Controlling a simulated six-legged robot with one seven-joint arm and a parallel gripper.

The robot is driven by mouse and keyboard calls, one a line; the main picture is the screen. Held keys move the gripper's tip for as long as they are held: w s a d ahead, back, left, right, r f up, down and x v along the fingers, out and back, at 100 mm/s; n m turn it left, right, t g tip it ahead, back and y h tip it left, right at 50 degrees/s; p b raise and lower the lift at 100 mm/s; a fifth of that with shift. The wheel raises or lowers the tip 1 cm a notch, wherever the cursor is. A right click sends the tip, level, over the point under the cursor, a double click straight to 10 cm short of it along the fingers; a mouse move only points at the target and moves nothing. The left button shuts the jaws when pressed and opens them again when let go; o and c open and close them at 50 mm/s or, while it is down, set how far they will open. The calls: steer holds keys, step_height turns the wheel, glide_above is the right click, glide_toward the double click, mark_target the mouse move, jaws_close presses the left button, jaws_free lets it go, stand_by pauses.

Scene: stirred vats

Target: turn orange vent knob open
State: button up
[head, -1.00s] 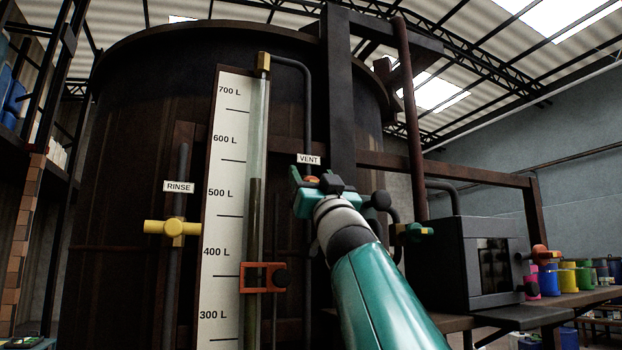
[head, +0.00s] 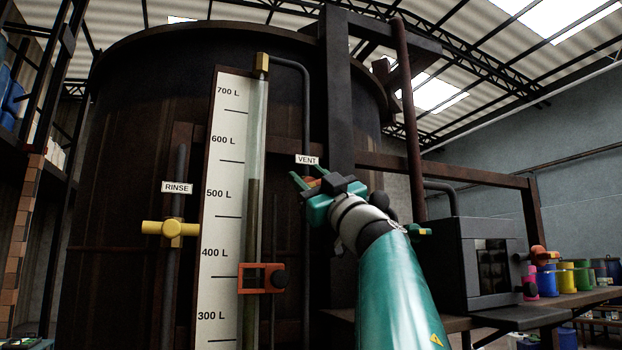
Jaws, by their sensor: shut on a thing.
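The orange vent knob (head: 312,183) is just below the VENT label (head: 307,160) on the thin pipe at the front of the large vat. Only a small part of it shows between my fingers. My gripper (head: 304,181) is shut on the knob, with its teal fingers either side of it. My gripper's body and wrist hide the rest of the knob and its valve. I cannot tell the knob's exact angle.
A yellow rinse valve (head: 172,229) and a white litre scale (head: 224,200) with an orange-red slider (head: 262,278) stand to the left. A dark box (head: 465,262) and several coloured pots (head: 566,277) are at the right. A dark vertical post (head: 338,90) rises behind my gripper.

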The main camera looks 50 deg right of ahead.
steer(key=o, duration=1)
steer(key=shift+d, duration=0.1)
steer(key=shift+f, duration=0.1)
steer(key=v, duration=1.3)
steer(key=shift+s+f, duration=0.2)
steer(key=shift+s, duration=0.05)
steer(key=shift+c, duration=0.4)
